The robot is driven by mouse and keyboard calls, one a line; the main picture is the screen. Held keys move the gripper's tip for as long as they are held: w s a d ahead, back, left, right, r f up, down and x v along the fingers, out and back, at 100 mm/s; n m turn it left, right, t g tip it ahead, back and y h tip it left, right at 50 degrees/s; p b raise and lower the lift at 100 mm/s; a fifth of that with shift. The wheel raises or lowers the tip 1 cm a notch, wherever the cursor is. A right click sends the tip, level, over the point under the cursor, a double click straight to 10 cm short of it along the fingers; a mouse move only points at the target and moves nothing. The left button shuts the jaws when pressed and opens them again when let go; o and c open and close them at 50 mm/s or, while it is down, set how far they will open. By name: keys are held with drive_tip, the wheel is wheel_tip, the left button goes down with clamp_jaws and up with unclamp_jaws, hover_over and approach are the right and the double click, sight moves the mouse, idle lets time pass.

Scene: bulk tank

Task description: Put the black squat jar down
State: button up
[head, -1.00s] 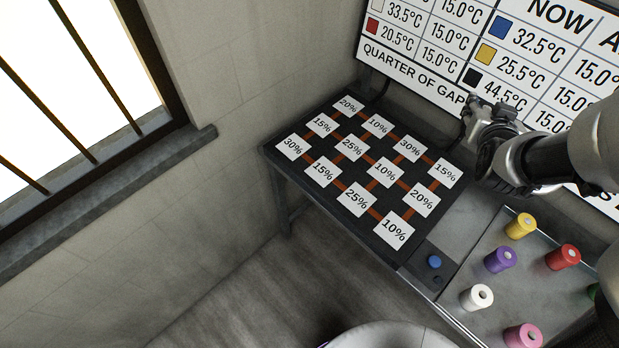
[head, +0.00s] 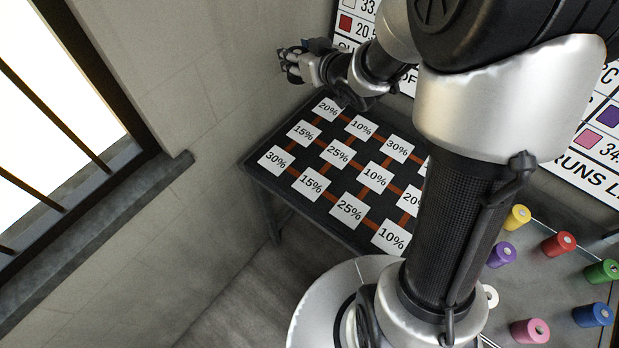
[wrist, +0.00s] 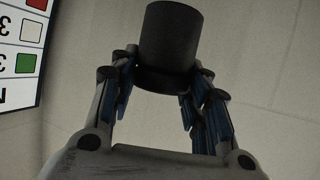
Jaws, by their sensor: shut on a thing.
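The black squat jar (wrist: 168,42) shows in the wrist view between the fingertips of my gripper (wrist: 163,80). My gripper is shut on its near end, and the jar stands clear of any surface there. In the head view my gripper (head: 291,62) is at the far left corner of the dark table, above its back edge and close to the wall. The jar is too small and dark to pick out surely in the head view. The dark mat (head: 322,158) on the table has white percent cards joined by orange lines.
Several coloured cylinders, such as a yellow one (head: 517,217) and a red one (head: 558,244), stand on the grey surface at right. A temperature board (head: 585,165) hangs behind. A barred window (head: 70,130) is at left. My arm hides the mat's right part.

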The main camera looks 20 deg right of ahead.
drive_tip(key=s+f+n+g+y, duration=0.3)
drive_tip(key=s+n+y, duration=0.1)
drive_tip(key=s, duration=0.3)
drive_tip(key=s+f+n+g+y, duration=0.3)
drive_tip(key=s+f+n+y, duration=0.15)
drive_tip(key=s, duration=0.25)
drive_tip(key=shift+n, duration=0.25)
drive_tip(key=shift+s+a+f+b, duration=0.15)
drive_tip(key=shift+f+b, duration=1.7)
drive_tip(key=shift+f, duration=2.9)
drive_tip(key=shift+w+a+f+b, duration=0.2)
drive_tip(key=shift+f+b, duration=1.6)
drive_tip(key=shift+f, duration=2.9)
drive_tip(key=shift+f, duration=0.15)
drive_tip(key=o, duration=1.1)
drive_tip(key=shift+o, duration=0.2)
